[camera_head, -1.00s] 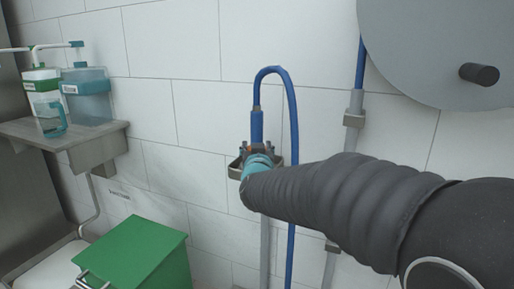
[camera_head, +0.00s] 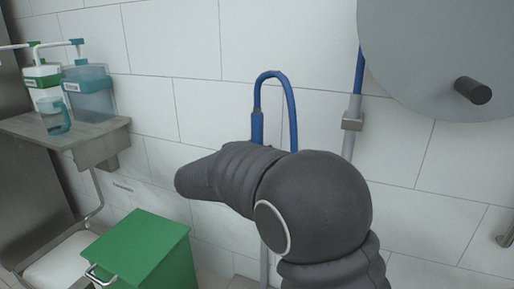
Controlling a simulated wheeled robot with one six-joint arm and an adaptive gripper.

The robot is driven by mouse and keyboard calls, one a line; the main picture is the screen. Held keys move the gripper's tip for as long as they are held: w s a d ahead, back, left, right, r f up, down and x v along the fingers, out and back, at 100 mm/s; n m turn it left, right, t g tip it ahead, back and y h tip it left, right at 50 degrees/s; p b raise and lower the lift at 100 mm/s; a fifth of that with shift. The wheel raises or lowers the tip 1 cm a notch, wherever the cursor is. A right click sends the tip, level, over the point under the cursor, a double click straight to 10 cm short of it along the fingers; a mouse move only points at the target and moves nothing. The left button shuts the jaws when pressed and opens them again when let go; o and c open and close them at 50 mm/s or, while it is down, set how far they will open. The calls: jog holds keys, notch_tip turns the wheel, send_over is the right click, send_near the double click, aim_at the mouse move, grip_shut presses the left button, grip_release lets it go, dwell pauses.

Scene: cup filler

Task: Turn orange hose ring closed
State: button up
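The blue hose (camera_head: 292,105) loops over in front of the tiled wall, and its thicker blue end (camera_head: 257,127) points down behind my arm. The orange ring is not visible; my arm covers the area below the hose end. My arm lies across the middle of the view, with its far end toward the left. My gripper is hidden behind my own arm, so its fingers do not show.
A grey reel disc (camera_head: 430,50) with a dark knob (camera_head: 472,90) is at the upper right. A metal shelf (camera_head: 75,138) with dispenser bottles (camera_head: 88,92) and a clear cup (camera_head: 54,115) is at the left. A green bin (camera_head: 140,252) stands below.

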jog(key=shift+m+g+h, duration=0.3)
jog(key=shift+h, duration=0.1)
dwell(0.9)
jog(key=o, duration=1.2)
jog(key=v, duration=1.2)
jog(key=shift+d, duration=0.1)
